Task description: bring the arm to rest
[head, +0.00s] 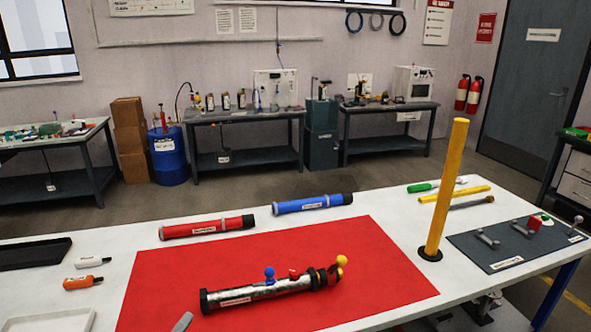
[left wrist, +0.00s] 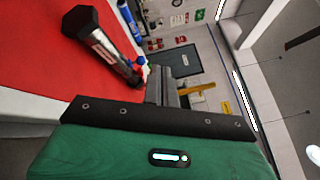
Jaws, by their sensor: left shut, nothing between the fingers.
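My left gripper (head: 182,322) shows only as a grey fingertip at the bottom edge of the head view, by the front left of the red mat (head: 395,265). In the left wrist view its fingers (left wrist: 161,85) are together and hold nothing. A metallic pump tube (head: 265,291) with black ends and blue, red and yellow knobs lies on the mat, apart from the gripper. It also shows in the left wrist view (left wrist: 103,44). A red tube (head: 208,227) and a blue tube (head: 312,204) lie behind the mat. My right gripper is not in view.
A yellow post (head: 446,190) stands at the right of the white table. Beside it is a dark board (head: 510,252) with small parts. A black tray (head: 33,254), a white bottle (head: 92,262) and an orange bottle (head: 82,283) are at the left. A pale tray (head: 50,321) is at front left.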

